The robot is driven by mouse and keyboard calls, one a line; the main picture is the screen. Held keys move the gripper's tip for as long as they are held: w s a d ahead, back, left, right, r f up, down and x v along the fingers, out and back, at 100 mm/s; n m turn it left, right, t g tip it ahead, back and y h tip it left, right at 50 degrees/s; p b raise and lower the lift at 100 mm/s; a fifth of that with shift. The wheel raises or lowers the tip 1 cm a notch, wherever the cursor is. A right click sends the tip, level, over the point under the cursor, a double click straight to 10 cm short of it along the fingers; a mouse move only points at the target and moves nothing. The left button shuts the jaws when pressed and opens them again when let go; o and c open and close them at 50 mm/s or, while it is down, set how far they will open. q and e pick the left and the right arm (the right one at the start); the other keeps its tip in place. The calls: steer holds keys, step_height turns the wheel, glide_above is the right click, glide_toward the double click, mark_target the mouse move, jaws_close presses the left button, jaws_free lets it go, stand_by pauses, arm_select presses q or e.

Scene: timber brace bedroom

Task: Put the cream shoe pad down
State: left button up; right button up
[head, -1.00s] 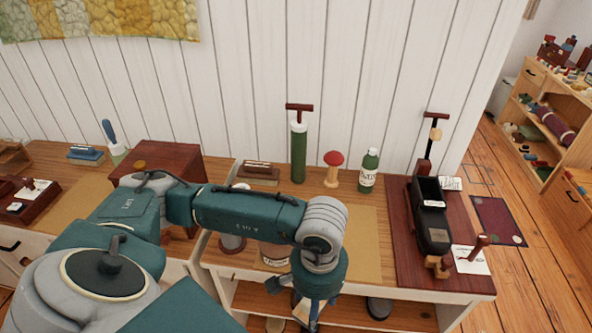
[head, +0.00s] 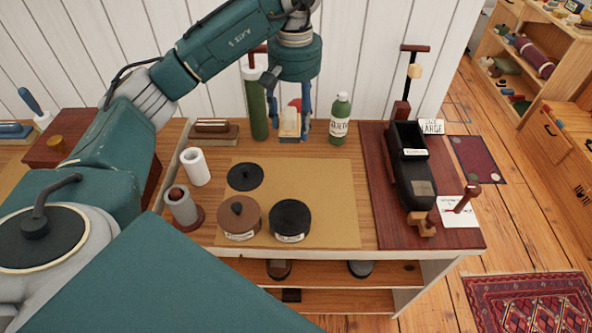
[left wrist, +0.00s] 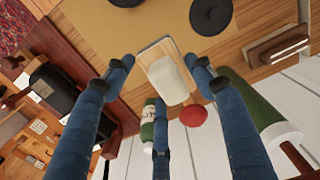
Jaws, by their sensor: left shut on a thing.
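The cream shoe pad (head: 289,124) is a pale block with a wooden edge. It is between the fingers of my left gripper (head: 291,112), which is shut on it above the back part of the wooden bench top (head: 345,160). In the left wrist view the pad (left wrist: 169,82) sits between the blue fingertips (left wrist: 160,70), over the bench. The gap beneath the pad is hard to judge. My right gripper is in neither view.
A green bottle (head: 340,118) stands right of the pad and a green cylinder (head: 256,105) left of it. A red-topped thing (left wrist: 193,116) is close to the pad. Round tins (head: 290,220) stand on the tan mat (head: 335,215), whose right part is clear. A black shoe-shaped stand (head: 412,170) is farther right.

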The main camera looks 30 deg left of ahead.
arm_select(q)
step_height(320, 180, down, 13)
steer(key=shift+r+p, duration=0.2)
steer(key=shift+p, duration=0.6)
step_height(320, 180, down, 4)
steer(key=shift+r+p, duration=0.1)
steer(key=shift+p, duration=0.3)
steer(key=shift+f, duration=0.35)
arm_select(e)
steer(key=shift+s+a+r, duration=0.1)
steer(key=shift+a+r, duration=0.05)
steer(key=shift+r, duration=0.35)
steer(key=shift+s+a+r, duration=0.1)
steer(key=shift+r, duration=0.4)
arm_select(q)
steer(key=shift+f+b, duration=0.2)
steer(key=shift+b, duration=0.1)
steer(key=o, duration=1)
steer(key=shift+r, duration=0.1)
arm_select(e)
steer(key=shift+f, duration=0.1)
